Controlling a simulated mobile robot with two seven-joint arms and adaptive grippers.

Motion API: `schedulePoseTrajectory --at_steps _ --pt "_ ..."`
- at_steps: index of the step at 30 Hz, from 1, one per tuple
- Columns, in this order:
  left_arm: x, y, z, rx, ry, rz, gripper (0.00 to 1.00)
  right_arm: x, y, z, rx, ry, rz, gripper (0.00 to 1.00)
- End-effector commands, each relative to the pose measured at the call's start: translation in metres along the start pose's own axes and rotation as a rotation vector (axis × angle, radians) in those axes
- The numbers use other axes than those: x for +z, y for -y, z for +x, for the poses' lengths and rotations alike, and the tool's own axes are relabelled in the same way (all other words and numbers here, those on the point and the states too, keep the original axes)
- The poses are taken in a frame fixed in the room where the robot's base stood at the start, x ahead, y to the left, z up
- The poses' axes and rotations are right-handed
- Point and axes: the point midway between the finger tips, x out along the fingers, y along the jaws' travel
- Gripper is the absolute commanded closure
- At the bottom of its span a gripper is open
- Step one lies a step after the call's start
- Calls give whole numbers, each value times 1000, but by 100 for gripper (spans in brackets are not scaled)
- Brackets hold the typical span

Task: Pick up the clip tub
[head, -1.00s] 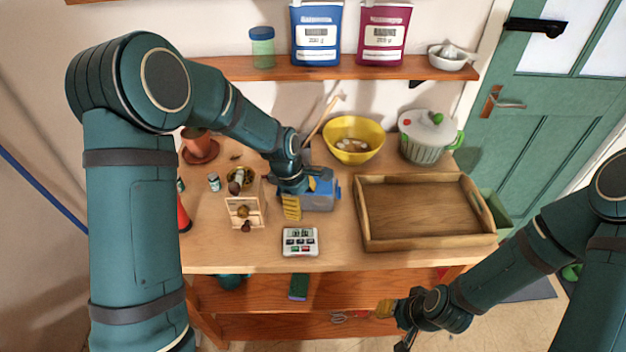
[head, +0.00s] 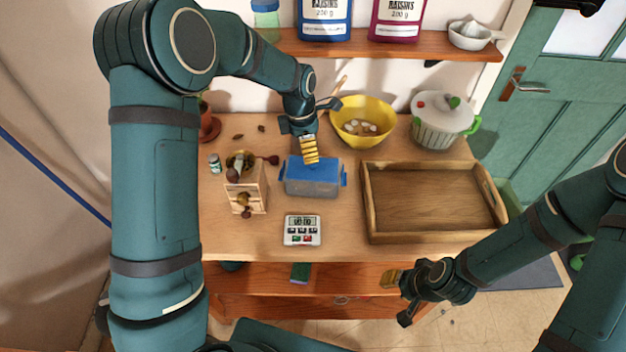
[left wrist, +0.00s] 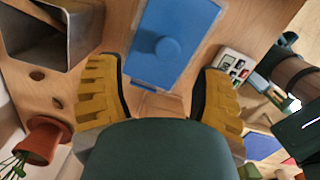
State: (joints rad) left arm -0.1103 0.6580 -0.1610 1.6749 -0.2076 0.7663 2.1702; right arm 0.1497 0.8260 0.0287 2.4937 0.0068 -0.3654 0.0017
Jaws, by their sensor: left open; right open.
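The clip tub (head: 313,181) is a grey box with a blue lid and blue side clips, standing upright on the wooden worktop. Its blue lid with a round knob (left wrist: 168,48) shows in the left wrist view. My left gripper (head: 310,150) is open, with yellow fingers, above the back of the tub in the head view. In the left wrist view its fingers (left wrist: 158,92) are spread wide with nothing between them, and the lid lies beyond. My right gripper (head: 397,298) is open and empty in front of the worktop's edge, low at the right.
A yellow bowl (head: 362,122) stands behind at right. An empty wooden tray (head: 430,203) is to the right. A terracotta pot (left wrist: 48,140) shows in the wrist view.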

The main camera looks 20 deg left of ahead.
Motion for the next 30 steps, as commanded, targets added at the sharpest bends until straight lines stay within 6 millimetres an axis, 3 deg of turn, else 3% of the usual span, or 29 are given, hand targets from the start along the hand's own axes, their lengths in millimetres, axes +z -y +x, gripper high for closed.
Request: schedulePoseTrajectory --at_steps 5,15,24,30 --pt "1 2 11 -1 -1 1 33 0 0 0 0 0 0 61" --pt "4 8 53 0 0 0 33 0 1 -3 -1 0 0 61" --pt "5 8 56 0 1 1 31 0 1 -3 -1 0 0 61" --pt "5 8 56 0 1 1 100 0 1 -3 -1 0 0 61"
